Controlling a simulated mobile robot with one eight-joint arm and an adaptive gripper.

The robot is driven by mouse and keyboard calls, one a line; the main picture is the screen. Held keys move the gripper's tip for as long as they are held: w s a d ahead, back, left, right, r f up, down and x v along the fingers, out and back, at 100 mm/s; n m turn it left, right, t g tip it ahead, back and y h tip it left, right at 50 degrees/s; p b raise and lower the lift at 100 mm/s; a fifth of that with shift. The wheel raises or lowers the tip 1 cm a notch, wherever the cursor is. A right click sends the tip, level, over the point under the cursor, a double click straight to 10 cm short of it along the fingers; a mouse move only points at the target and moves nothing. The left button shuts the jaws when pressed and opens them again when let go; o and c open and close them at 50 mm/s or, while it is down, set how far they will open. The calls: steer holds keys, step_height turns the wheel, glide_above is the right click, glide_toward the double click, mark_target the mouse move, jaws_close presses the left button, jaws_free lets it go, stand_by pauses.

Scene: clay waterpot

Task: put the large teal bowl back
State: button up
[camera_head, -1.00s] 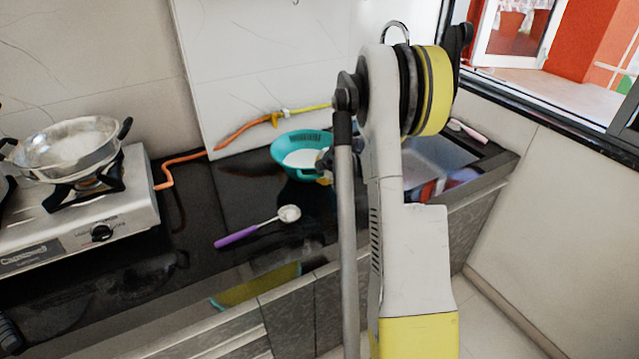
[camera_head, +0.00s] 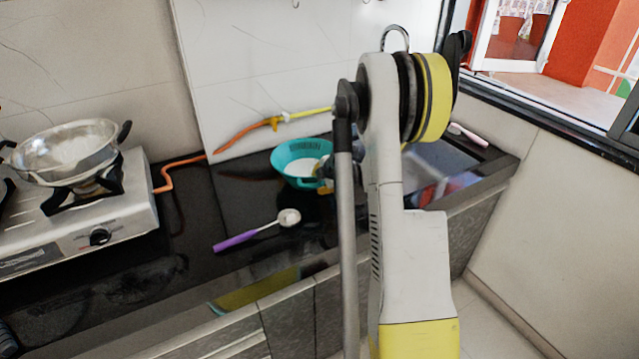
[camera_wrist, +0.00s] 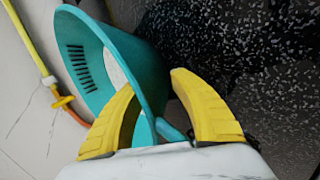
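The large teal bowl (camera_head: 285,162) is on the black counter near the back wall, left of my arm, and looks tilted. In the wrist view the bowl (camera_wrist: 105,42) fills the upper left, with slots in its wall and a white patch inside. My gripper (camera_wrist: 154,82) has one yellow finger on the inside of the bowl's wall and one on the outside, closed on the wall near the rim. In the head view my arm mostly hides the gripper. I cannot tell whether the bowl's base touches the counter.
A ladle with a purple handle (camera_head: 236,241) lies in front of the bowl. A gas stove (camera_head: 112,222) with a metal pan (camera_head: 68,150) stands at left. An orange hose (camera_head: 238,135) runs along the wall. A sink (camera_head: 440,160) lies to the right, below a window.

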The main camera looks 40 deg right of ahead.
steer(key=p+v, duration=0.4)
steer(key=v, duration=0.8)
steer(key=s+a+r+m, duration=0.1)
steer(key=a+r+m, duration=0.1)
steer(key=a+r, duration=0.35)
steer(key=s+a+r+m+y, duration=0.1)
steer(key=a+r+m, duration=0.1)
steer(key=a, duration=0.7)
steer(key=s+a+r+m, duration=0.1)
steer(key=a+r+m, duration=0.15)
steer(key=a, duration=0.45)
steer(key=s+a+r+m+y, duration=0.1)
steer(key=s+a+r+m, duration=0.1)
steer(key=s+a+m, duration=0.6)
steer(key=s+a, duration=0.7)
steer(key=shift+a, duration=0.4)
steer(key=shift+r, duration=0.15)
